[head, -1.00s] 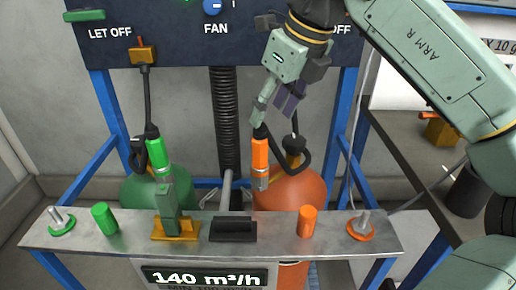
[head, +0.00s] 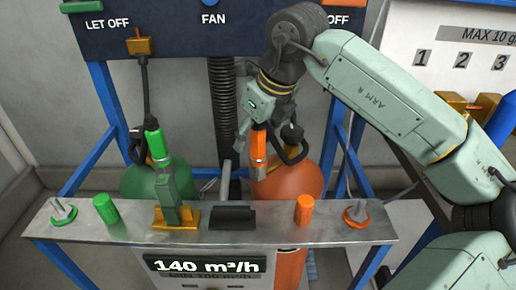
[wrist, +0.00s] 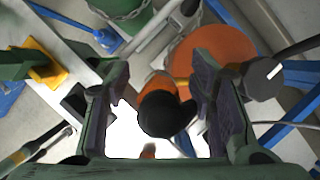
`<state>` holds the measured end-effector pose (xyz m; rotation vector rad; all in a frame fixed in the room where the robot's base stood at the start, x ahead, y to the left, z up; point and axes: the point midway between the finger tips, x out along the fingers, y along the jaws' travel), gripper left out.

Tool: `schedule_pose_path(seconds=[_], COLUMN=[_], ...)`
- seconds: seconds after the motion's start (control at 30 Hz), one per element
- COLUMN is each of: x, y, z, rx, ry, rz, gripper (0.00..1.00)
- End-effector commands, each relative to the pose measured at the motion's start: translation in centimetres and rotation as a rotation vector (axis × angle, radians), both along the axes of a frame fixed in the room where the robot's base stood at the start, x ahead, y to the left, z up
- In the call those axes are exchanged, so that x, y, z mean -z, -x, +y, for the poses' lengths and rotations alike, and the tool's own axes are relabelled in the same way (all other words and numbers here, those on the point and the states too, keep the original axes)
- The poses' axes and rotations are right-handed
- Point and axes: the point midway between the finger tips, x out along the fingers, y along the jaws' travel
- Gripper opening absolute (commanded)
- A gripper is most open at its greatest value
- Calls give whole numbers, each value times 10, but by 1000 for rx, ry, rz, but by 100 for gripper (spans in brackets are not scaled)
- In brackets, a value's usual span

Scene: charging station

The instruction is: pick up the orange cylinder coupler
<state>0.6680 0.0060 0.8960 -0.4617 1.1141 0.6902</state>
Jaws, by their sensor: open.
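The orange cylinder coupler (head: 258,152) hangs on a dark hose in front of the orange gas cylinder (head: 287,184). It has an orange body and a metallic lower end. In the wrist view the coupler (wrist: 158,100) is seen from above with its black top, between the two dark finger pads. My gripper (wrist: 155,100) is open, one finger on each side of the coupler. A gap shows on the left; the right pad is close to it, and I cannot tell if it touches. In the head view my gripper (head: 259,122) is at the coupler's upper part.
A metal shelf (head: 130,228) runs across the front, with a green cap (head: 106,208), an orange cap (head: 304,209) and a black block (head: 232,217) on it. A blue frame post (head: 106,105) stands behind.

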Motion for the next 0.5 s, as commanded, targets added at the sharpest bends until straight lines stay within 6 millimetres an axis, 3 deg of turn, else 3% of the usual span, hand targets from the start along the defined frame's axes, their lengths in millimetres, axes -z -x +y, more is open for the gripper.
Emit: schedule_pose_path(seconds=[0.1, 0.5], x=[0, 0], y=[0, 0], z=[0, 0], rx=[0, 0], ry=[0, 0], rz=[0, 0], gripper=[48, 22])
